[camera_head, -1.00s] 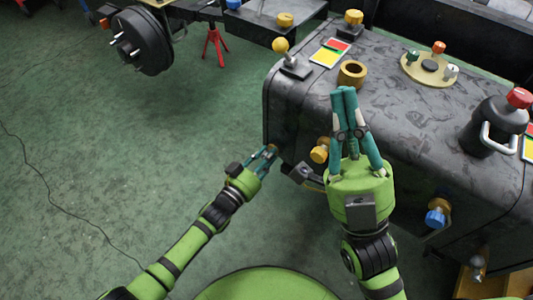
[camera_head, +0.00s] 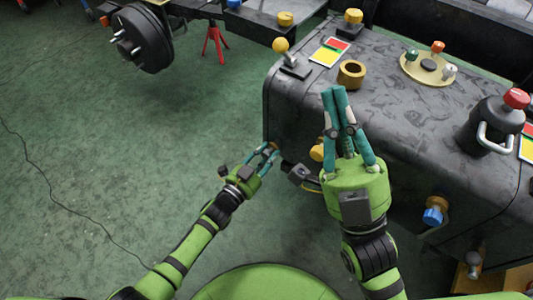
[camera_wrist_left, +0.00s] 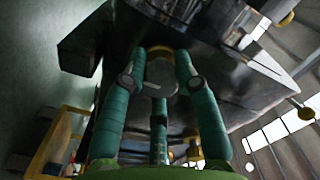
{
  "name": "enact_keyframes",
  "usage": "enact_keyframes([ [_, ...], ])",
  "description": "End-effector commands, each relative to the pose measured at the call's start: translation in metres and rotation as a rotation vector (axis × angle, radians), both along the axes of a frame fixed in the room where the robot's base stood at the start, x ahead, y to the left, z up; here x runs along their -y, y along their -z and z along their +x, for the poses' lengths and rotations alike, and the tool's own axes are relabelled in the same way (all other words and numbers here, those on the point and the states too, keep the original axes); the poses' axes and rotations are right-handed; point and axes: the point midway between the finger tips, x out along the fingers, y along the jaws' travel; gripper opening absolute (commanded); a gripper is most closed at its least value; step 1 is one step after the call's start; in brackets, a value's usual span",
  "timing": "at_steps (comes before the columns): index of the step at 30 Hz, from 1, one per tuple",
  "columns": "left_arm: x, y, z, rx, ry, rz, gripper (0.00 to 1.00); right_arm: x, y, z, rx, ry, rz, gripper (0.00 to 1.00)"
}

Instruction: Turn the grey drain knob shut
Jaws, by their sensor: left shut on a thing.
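My left gripper (camera_head: 268,150) is at the near left corner of the dark tank. In the left wrist view its teal fingers (camera_wrist_left: 160,70) are shut on the grey drain knob (camera_wrist_left: 161,78), a round disc with a yellowish edge behind it. In the head view the fingers mostly hide the knob. My right gripper (camera_head: 335,91) is above the tank's near edge, its fingertips together and nothing seen between them.
The tank top (camera_head: 400,120) carries a brass ring (camera_head: 352,73), a yellow-ball lever (camera_head: 281,45) and a black canister (camera_head: 495,125). A yellow knob (camera_head: 317,152) and a blue knob (camera_head: 433,216) are on its near side.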

Motion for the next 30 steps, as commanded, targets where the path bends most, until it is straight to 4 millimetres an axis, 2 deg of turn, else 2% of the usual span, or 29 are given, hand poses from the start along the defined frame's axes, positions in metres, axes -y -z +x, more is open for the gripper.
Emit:
enact_keyframes([
  [1, 0.0022, -0.0089, 0.0025, 0.024, 0.003, -0.004, 0.00, -0.0001, -0.0006, -0.0002, 0.000, -0.001, -0.001, 0.00],
  [15, 0.0033, -0.0086, 0.0017, 0.031, 0.005, 0.006, 0.00, -0.0001, -0.0028, -0.0004, 0.009, -0.001, 0.001, 0.00],
  [16, 0.0034, -0.0085, 0.0017, 0.030, 0.005, 0.005, 0.38, -0.0001, -0.0029, -0.0004, 0.009, -0.002, 0.000, 0.00],
  [17, 0.0035, -0.0085, 0.0016, 0.029, 0.006, 0.006, 0.50, -0.0002, -0.0032, -0.0004, 0.011, -0.001, 0.000, 0.00],
  [18, 0.0034, -0.0081, 0.0016, 0.029, 0.006, 0.006, 0.54, -0.0001, -0.0033, -0.0004, 0.011, -0.001, 0.001, 0.00],
  [30, -0.0024, -0.0019, -0.0053, 0.017, 0.003, 0.012, 0.54, -0.0003, -0.0025, -0.0005, 0.012, -0.003, -0.001, 0.00],
])
